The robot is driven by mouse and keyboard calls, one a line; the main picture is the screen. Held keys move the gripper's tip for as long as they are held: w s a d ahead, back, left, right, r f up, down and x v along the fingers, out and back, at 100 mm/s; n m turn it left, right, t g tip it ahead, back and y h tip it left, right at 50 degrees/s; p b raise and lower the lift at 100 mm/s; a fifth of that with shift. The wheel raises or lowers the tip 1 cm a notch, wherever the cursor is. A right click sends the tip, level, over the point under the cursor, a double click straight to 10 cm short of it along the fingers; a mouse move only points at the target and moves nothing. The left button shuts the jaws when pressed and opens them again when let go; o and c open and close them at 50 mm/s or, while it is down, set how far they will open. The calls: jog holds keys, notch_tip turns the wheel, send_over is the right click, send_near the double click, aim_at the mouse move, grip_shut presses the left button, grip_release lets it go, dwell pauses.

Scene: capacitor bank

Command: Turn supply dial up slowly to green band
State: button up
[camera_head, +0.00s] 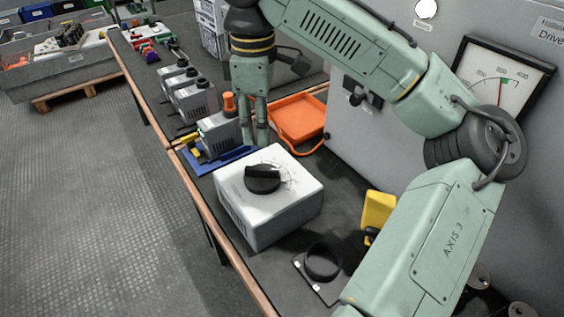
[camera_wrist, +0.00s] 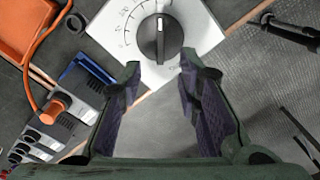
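The supply unit (camera_head: 240,215) is a white box with a black dial (camera_head: 262,179) on its top, standing on the bench. In the wrist view the dial (camera_wrist: 160,38) shows at the top centre, with a printed scale around its left side and its pointer line near upright. My gripper (camera_head: 262,135) is above and behind the box, pointing down. In the wrist view its two fingers (camera_wrist: 160,75) are spread apart with nothing between them, and the dial lies beyond the tips.
An orange tray (camera_head: 298,118) lies behind the box. A grey unit with an orange knob (camera_head: 229,104) stands on a blue base to the left. A black ring (camera_head: 322,262) on a plate and a yellow object (camera_head: 378,211) are on the right. Several grey units line the bench.

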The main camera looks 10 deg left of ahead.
aim_at(261, 169)
notch_tip(261, 169, down, 10)
jog(key=shift+f, duration=0.15)
dwell(0.3)
grip_shut()
dwell(0.5)
